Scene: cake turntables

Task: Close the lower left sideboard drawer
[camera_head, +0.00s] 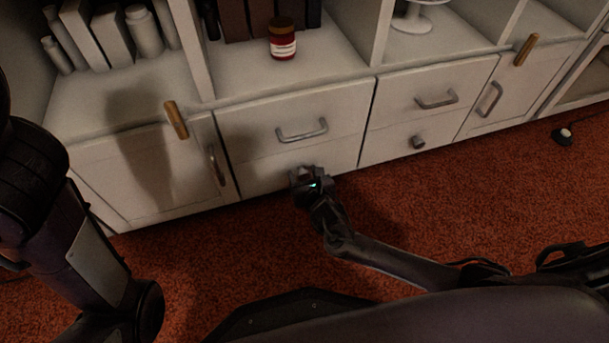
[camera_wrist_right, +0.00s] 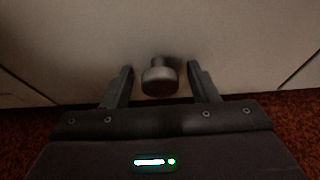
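The lower left sideboard drawer (camera_head: 260,171) is a white front below a drawer with a bar handle. In the head view it looks about flush with the fronts around it, though my gripper covers part of it. Its round knob (camera_wrist_right: 159,77) stands between the spread fingers of my right gripper (camera_wrist_right: 161,84) in the right wrist view. The fingers do not touch the knob. In the head view my right gripper (camera_head: 306,178) is at the drawer front. My left arm is at the left edge; its gripper is not in view.
The sideboard (camera_head: 165,165) has a left door with a vertical handle and a right drawer column (camera_head: 420,110). Its open shelves hold books, white containers and a red jar (camera_head: 283,40).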

